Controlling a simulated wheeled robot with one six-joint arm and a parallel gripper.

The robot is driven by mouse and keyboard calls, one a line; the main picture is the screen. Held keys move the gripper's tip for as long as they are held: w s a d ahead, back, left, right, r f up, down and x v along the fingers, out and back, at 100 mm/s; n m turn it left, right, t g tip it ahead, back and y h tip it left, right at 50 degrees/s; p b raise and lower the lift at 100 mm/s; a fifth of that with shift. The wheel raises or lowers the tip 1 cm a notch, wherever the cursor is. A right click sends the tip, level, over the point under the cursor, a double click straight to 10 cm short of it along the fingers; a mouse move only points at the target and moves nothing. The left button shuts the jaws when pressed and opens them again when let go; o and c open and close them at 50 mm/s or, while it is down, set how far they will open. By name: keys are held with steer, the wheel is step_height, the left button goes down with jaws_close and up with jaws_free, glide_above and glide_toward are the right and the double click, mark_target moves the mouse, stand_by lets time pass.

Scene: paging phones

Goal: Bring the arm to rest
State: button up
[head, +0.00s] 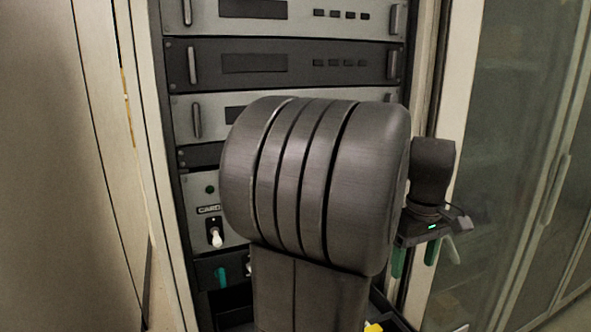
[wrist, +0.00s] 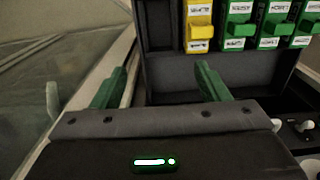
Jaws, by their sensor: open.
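My gripper (head: 416,258) hangs at the right of the equipment rack in the head view, beyond the large dark joint of my arm. In the wrist view, my gripper's (wrist: 160,84) two green fingers stand wide apart with nothing between them. The gripper is open and empty. Its right finger overlaps the dark wall of a bin or shelf in the wrist view; I cannot tell whether it touches. My arm hides the middle and lower right of the rack in the head view.
The rack (head: 290,28) holds several grey and dark units. A panel with a CARD label (head: 208,209) and a white-tipped switch (head: 215,237) is at left. One yellow (wrist: 200,30) and several green labelled blocks (wrist: 238,28) stand beyond my fingers. A glass-fronted cabinet (head: 520,130) is at right.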

step_height(320, 180, down, 10)
steer(key=shift+f+p, duration=0.25)
steer(key=shift+p, duration=0.05)
steer(key=shift+d, duration=0.15)
stand_by(0.3)
